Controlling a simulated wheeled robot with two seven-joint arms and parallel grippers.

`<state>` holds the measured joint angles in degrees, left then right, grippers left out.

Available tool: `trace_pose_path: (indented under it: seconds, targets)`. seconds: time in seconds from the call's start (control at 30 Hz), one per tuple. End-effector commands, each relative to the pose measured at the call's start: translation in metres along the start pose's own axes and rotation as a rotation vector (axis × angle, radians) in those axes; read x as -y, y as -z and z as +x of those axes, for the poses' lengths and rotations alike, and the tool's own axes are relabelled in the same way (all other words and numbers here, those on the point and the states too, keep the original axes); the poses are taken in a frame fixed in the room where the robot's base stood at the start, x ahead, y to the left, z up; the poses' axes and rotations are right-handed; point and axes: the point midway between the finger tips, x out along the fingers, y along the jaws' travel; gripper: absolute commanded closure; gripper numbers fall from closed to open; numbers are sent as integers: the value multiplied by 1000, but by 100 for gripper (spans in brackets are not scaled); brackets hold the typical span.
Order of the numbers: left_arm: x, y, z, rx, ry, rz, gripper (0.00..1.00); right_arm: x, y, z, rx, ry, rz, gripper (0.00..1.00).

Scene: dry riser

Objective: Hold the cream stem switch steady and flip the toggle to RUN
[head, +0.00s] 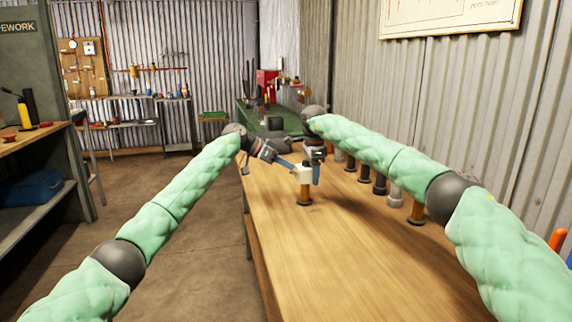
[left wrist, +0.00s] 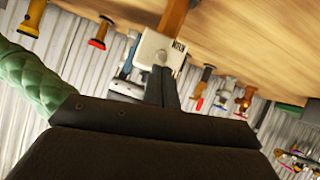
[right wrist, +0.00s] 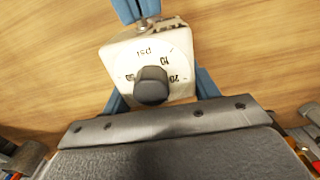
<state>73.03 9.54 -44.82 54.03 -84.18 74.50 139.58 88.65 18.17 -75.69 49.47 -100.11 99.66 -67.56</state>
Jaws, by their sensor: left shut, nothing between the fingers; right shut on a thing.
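The cream stem switch (head: 303,174) stands upright on the bench on a brown stem with a round foot. My right gripper (head: 316,174) is shut on its cream head from the right. The right wrist view shows the head (right wrist: 130,60) between blue fingers, with a psi dial and dark knob (right wrist: 151,86). My left gripper (head: 288,164) is shut and empty, its tips close to the head's left side. In the left wrist view a small grey toggle (left wrist: 160,57) sits on the head's face, near a dark label; the finger tips (left wrist: 162,78) are very close to it. Contact is unclear.
The wooden bench (head: 260,220) is clear at the front and left of the switch. Several stemmed fittings (head: 380,183) stand along the wall behind my right arm. A green-topped bench (head: 245,117) with a red box (head: 266,80) lies beyond.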

Motion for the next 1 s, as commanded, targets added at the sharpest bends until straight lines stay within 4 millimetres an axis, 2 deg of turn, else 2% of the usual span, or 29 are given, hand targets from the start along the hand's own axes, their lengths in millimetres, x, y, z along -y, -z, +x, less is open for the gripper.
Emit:
trace_pose_path:
  seconds: [1.0]
  targets:
    - [1,-9,1,-179,-41,10,100,0,0,0,0,0,-1,76]
